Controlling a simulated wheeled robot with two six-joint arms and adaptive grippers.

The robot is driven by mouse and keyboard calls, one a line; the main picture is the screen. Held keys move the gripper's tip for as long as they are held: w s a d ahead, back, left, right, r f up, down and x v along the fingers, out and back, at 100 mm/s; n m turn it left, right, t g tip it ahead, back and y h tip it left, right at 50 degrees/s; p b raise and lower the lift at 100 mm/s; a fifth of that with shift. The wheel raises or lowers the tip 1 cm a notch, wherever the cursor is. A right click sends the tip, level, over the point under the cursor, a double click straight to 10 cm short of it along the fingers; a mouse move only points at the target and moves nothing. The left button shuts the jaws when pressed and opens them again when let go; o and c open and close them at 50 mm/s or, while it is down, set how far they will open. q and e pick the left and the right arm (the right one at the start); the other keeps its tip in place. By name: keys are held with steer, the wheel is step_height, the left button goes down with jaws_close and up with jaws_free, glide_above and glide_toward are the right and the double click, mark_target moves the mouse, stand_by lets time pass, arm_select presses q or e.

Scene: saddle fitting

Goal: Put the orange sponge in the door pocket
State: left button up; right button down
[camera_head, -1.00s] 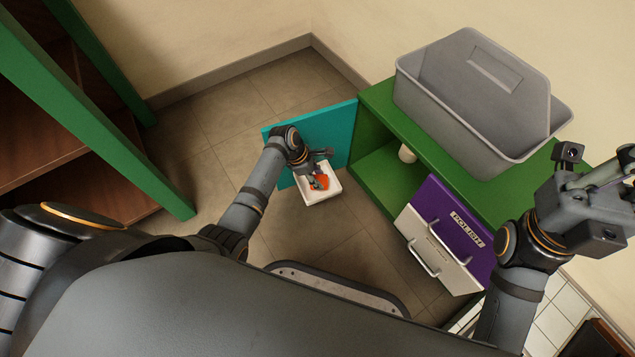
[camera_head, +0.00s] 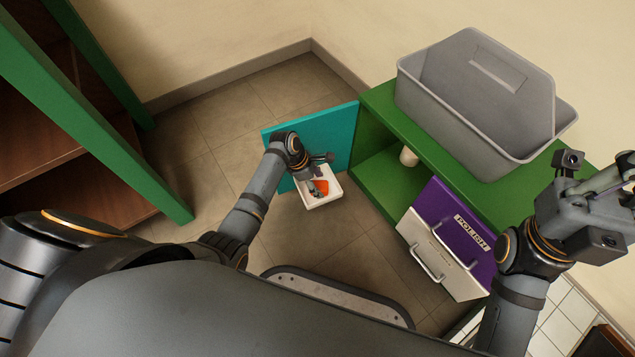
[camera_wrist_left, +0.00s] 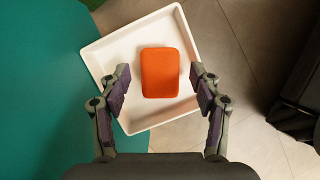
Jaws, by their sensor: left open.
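The orange sponge (camera_wrist_left: 160,72) lies flat inside the white door pocket (camera_wrist_left: 113,46), inside its walls, as the left wrist view shows. In the head view the sponge (camera_head: 321,187) is partly hidden by my left gripper. The pocket (camera_head: 325,202) sits on the teal door (camera_head: 340,135), which stands open. My left gripper (camera_wrist_left: 160,88) is open, with its fingers apart on either side of the sponge and gaps on both sides. My right gripper (camera_head: 628,190) is at the right edge of the head view, high over the cabinet side; its fingertips are partly cut off.
The green cabinet (camera_head: 375,170) has a grey caddy (camera_head: 430,105) on top and a white cylindrical thing (camera_head: 408,156) inside. A green-framed shelf (camera_head: 100,130) stands at left. Bare floor lies between.

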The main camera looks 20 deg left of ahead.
mark_target(309, 191)
arm_select(q)
steer(key=p+v, duration=0.5)
steer(key=v, duration=0.2)
steer(key=shift+r, duration=0.25)
steer(key=shift+f, duration=0.1)
